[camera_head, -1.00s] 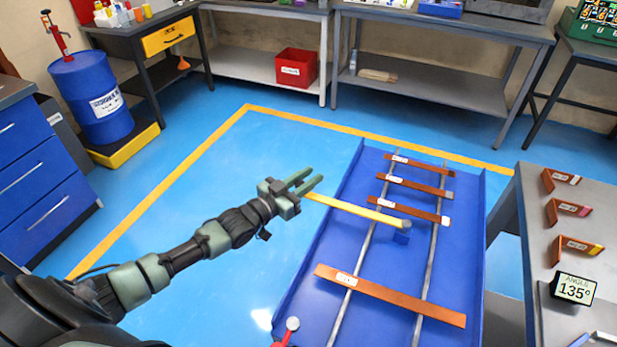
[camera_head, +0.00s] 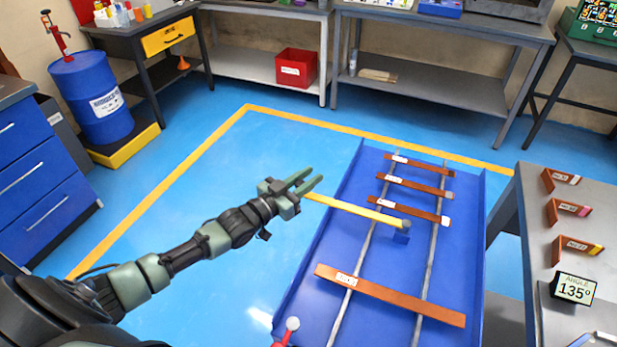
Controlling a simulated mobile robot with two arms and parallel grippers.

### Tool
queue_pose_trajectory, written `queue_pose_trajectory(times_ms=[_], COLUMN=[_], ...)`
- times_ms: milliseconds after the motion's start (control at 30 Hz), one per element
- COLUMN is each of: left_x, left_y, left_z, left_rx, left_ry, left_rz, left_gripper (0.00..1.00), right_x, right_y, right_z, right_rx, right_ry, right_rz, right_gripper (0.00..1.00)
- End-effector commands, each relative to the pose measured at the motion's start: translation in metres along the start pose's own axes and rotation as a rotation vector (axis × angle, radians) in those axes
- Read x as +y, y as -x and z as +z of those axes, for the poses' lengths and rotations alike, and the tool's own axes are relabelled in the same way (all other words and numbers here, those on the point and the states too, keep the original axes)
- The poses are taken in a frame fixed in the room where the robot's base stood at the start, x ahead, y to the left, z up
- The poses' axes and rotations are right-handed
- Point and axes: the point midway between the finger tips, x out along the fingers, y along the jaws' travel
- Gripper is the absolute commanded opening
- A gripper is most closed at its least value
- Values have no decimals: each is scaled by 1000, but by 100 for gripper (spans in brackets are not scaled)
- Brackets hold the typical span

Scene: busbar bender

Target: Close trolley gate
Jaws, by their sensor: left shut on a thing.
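The blue trolley (camera_head: 461,263) stands at the lower right, with two long metal rails along its bed. My right gripper is not in view.
A copper bar (camera_head: 390,296) lies across the near rails; three shorter ones lie farther back. A grey table (camera_head: 522,215) with bent samples and an angle display (camera_head: 575,288) stands right. A red lever with a pale knob (camera_head: 292,323) shows at the bottom. Blue floor is clear left.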

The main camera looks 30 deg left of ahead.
Motion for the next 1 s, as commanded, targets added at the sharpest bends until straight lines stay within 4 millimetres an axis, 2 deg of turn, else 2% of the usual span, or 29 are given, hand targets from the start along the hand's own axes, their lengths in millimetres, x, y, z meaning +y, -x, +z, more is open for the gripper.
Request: queue_pose_trajectory(times_ms=[133, 233, 400, 633, 800, 1000], left_x=[2, 8, 17, 32, 44, 49], left_y=[2, 9, 32, 63, 81, 91], left_z=[-4, -8, -10, -8, -6, -3], left_rx=[3, 7, 7, 7, 7, 4], left_ry=[3, 10, 15, 13, 8, 0], left_rz=[-9, -38, -131, -267, -352, -396], left_gripper=[0, 0, 0, 0, 0, 0], right_x=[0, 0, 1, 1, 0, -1], right_y=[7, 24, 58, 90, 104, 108], right_z=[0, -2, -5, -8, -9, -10], right_rx=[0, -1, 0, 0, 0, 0], right_ry=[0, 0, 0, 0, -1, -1], right_rz=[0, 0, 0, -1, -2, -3], right_gripper=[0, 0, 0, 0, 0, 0])
